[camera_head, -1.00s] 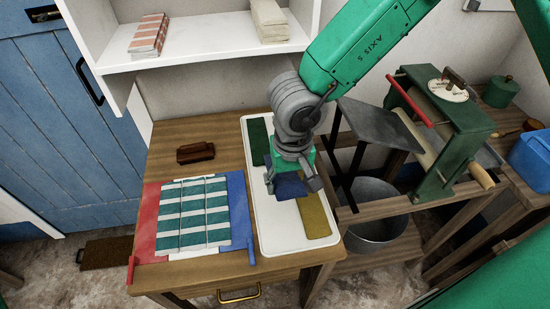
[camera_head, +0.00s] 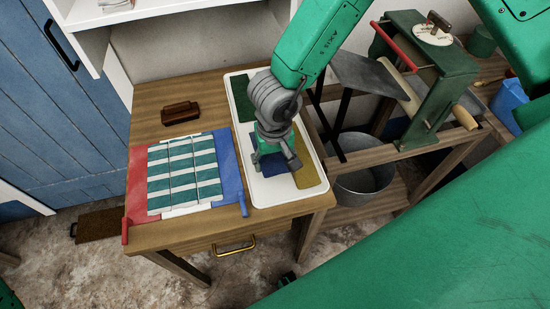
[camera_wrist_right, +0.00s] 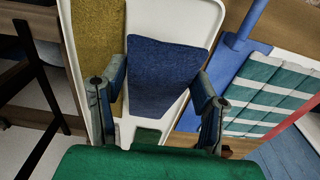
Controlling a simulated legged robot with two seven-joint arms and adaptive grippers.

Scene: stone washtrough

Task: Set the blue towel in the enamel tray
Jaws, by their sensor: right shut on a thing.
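The blue towel (camera_head: 270,167) is a dark blue folded cloth. It is over the middle of the white enamel tray (camera_head: 247,193), between a green towel and an ochre towel. My right gripper (camera_head: 273,163) points down there and is shut on it. In the right wrist view the blue towel (camera_wrist_right: 166,72) shows between the two fingers (camera_wrist_right: 162,84); the tray (camera_wrist_right: 148,20) is behind it. I cannot tell whether the towel touches the tray floor. The gripper hides part of the towel in the head view. My left gripper is out of view.
The ochre towel (camera_head: 309,174) and green towel (camera_head: 243,103) lie in the tray. A striped green-and-white cloth (camera_head: 184,176) lies on a red and blue board left of the tray. A brown block (camera_head: 180,113) is behind it. A mangle (camera_head: 432,70) and metal tub (camera_head: 365,180) stand right.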

